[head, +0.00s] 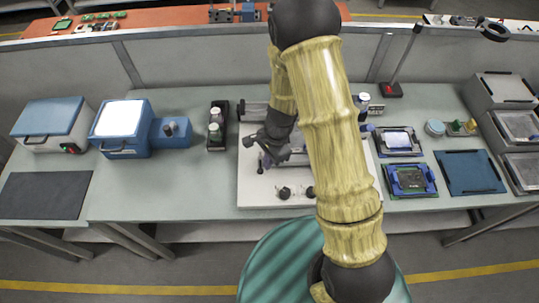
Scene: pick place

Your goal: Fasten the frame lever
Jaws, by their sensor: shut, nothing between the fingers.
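A white fixture plate (253,192) lies in the middle of the bench, partly hidden behind my arm. Two small dark clamp-like parts, one on the left (284,193) and one on the right (308,192), stand near its front edge. A grey bar (255,111) with a dark end runs along its back. My gripper (262,162) is low over the left half of the plate, shut with nothing visible in it. I cannot tell which part is the frame lever, or whether my gripper touches anything.
A black rack (217,140) with bottles and a blue device (122,140) stand to the left. Blue trays holding boards (410,180), a dark blue mat (469,172) and grey bins (522,127) are to the right. Bench space (170,185) at front left is clear.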

